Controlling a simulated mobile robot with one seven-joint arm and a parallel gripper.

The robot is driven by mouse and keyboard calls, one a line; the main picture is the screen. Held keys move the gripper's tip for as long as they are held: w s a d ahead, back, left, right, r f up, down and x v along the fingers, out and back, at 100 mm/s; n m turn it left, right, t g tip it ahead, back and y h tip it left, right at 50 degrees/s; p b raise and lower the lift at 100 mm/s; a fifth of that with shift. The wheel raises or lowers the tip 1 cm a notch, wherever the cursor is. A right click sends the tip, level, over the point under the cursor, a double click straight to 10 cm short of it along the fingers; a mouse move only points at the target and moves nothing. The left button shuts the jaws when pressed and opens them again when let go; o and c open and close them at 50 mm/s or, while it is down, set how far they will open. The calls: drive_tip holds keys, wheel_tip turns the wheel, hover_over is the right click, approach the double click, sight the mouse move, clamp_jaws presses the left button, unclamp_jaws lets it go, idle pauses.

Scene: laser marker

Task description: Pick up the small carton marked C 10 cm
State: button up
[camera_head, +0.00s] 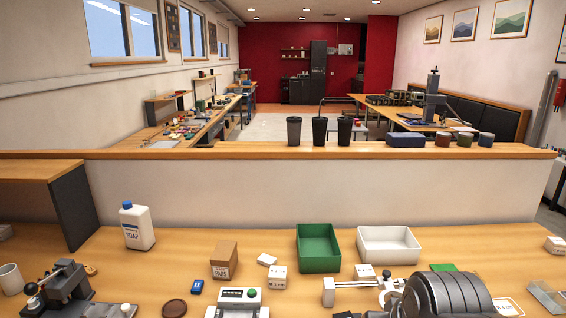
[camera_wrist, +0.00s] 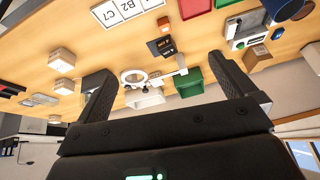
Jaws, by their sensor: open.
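Several small white cartons stand on the bench in the head view: one (camera_head: 278,277) left of the green bin, one (camera_head: 267,259) just behind it, one (camera_head: 365,271) before the white bin, and one (camera_head: 555,244) at the far right. Their markings are too small to read, so I cannot tell which is C 10 cm. In the wrist view, pale cartons (camera_wrist: 62,60) show at the left, apart from my fingers. My gripper (camera_wrist: 161,72) is open, with its two dark fingers wide apart and nothing held between them.
A green bin (camera_head: 319,262) and a white bin (camera_head: 359,248) stand near the cartons. A brown box (camera_head: 223,261) and a soap bottle (camera_head: 138,226) are to the left. A grey device (camera_head: 236,304) stands at the front. The bench between bottle and brown box is clear.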

drive_tip(key=shift+s+a+f+n, duration=0.2)
drive_tip(key=shift+s+a+n, duration=0.3)
drive_tip(key=shift+s+a, duration=0.1)
drive_tip(key=c, duration=0.6)
drive_tip(key=shift+o, duration=0.2)
